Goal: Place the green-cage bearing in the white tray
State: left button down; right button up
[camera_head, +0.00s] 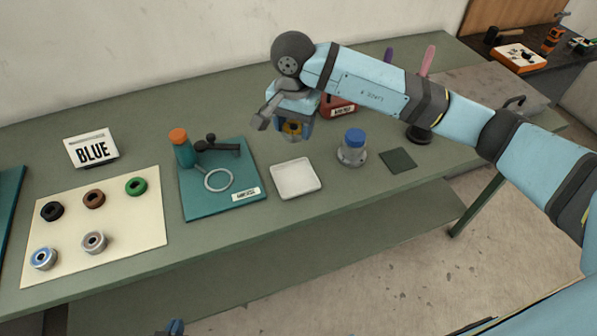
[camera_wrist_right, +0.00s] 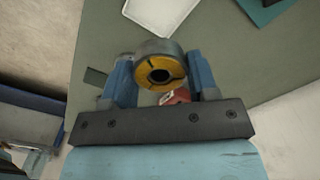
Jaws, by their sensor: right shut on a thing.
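A green ring-shaped bearing (camera_head: 136,186) lies on the cream mat (camera_head: 130,232) at the left, at its upper right corner. The white tray (camera_head: 296,179) is empty on the table; part of it shows in the right wrist view (camera_wrist_right: 162,14). My right gripper (camera_head: 294,128) is shut on a metal bearing with a yellow-orange face (camera_wrist_right: 158,71), held in the air above and behind the tray. Only a small tip of my left gripper (camera_head: 174,327) shows at the bottom edge, apart from everything, so its jaws cannot be judged.
Black (camera_head: 52,211), brown (camera_head: 94,198), blue (camera_head: 43,258) and grey-brown (camera_head: 94,242) bearings share the mat, below a "BLUE" sign (camera_head: 91,148). A teal board (camera_head: 222,207) with a bottle (camera_head: 182,148) lies left of the tray. A blue-capped jar (camera_head: 353,148) stands to its right.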

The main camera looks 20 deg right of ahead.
aim_at(295, 179)
notch_tip(295, 179, down, 16)
jog(key=shift+r+p, duration=0.25)
jog(key=shift+p, duration=0.6)
jog(key=shift+f, duration=0.25)
jog(key=o, duration=1.1)
jog(key=shift+r, duration=0.25)
notch_tip(295, 179, up, 12)
jog(key=shift+f+b, duration=0.1)
jog(key=shift+b, duration=0.9)
